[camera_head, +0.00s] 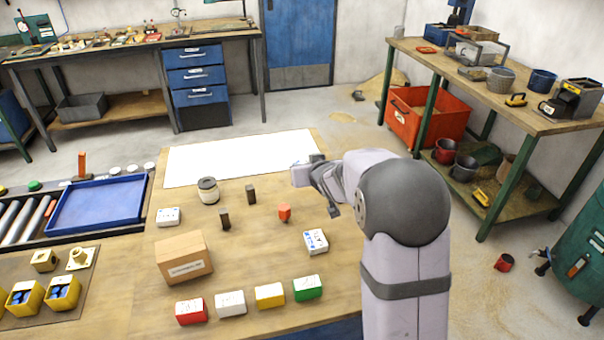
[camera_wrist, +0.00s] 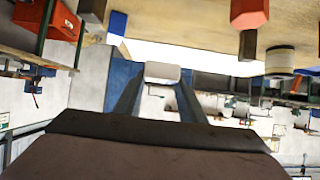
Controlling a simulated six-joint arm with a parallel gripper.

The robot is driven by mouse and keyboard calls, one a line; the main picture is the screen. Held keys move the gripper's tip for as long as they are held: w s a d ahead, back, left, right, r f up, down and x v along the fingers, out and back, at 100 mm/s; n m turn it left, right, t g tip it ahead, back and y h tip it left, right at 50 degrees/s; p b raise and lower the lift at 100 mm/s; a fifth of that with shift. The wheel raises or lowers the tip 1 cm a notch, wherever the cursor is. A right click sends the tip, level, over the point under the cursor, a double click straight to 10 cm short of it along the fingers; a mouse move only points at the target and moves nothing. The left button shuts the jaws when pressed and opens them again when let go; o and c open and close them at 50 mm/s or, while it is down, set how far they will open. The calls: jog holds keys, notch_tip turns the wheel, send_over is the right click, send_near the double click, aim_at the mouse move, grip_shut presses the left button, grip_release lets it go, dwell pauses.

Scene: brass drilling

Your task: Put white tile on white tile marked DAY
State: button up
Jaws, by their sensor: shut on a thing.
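My gripper (camera_wrist: 158,98) is shut on a white tile (camera_wrist: 162,73), seen end-on between the two fingertips in the wrist view. In the head view my gripper (camera_head: 314,172) is raised above the right part of the table, with the pale tile (camera_head: 300,176) at its left end. Other white tiles lie on the table: one at the left (camera_head: 168,217), one with blue marks (camera_head: 316,241) below my arm, and one in the front row (camera_head: 231,304). Their marks are too small to read, so I cannot tell which says DAY.
Red (camera_head: 191,312), yellow (camera_head: 269,296) and green (camera_head: 307,288) tiles flank the front white one. A cardboard box (camera_head: 184,258), a jar (camera_head: 208,191), two dark blocks and an orange-red piece (camera_head: 284,212) stand nearby. A white sheet (camera_head: 238,157) lies clear behind.

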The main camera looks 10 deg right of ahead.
jog(key=shift+r, duration=0.1)
jog(key=shift+a+r, duration=0.1)
jog(key=shift+a, duration=0.3)
jog(key=s+a+f+n+g+y+p, duration=0.2)
jog(key=a+n+y+p, duration=0.5)
jog(key=a, duration=2)
notch_tip(320, 180, up, 4)
jog(key=n+g+y+p, duration=0.2)
jog(key=n, duration=0.1)
send_over(171, 216)
jog(key=shift+s+r+m, duration=0.1)
jog(key=shift+r+m, duration=0.1)
jog(key=shift+m, duration=0.2)
jog(key=shift+t, duration=0.3)
jog(key=shift+f+b, duration=0.9)
jog(key=shift+f, duration=4.1)
